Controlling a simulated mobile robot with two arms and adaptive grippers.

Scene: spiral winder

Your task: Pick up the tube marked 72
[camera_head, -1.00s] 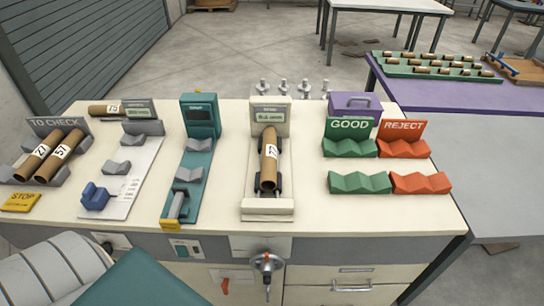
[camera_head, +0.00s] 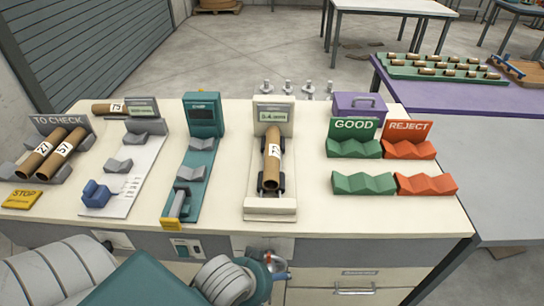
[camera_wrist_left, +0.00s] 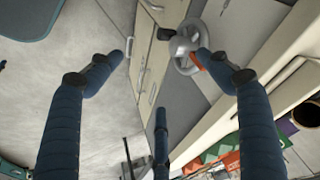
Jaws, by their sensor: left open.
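The brown cardboard tube whose label appears to read 72 (camera_head: 272,158) lies lengthwise in the cream measuring stand (camera_head: 270,214), in the middle of the bench. My left arm reaches in from the lower left, below the bench's front edge. In the left wrist view my left gripper (camera_wrist_left: 160,72) is open and empty, its dark blue fingers spread. It is apart from the tube. A brown tube end (camera_wrist_left: 297,112) shows at the right edge of that view; its number cannot be read. My right gripper is not in view.
Tubes 27 (camera_head: 39,154) and 57 (camera_head: 61,153) lie in the TO CHECK rack. Tube 75 (camera_head: 105,108) lies behind. A teal stand (camera_head: 188,185) is left of the cream one; GOOD (camera_head: 355,149) and REJECT (camera_head: 408,150) cradles are right. A handwheel (camera_wrist_left: 183,50) is on the bench front.

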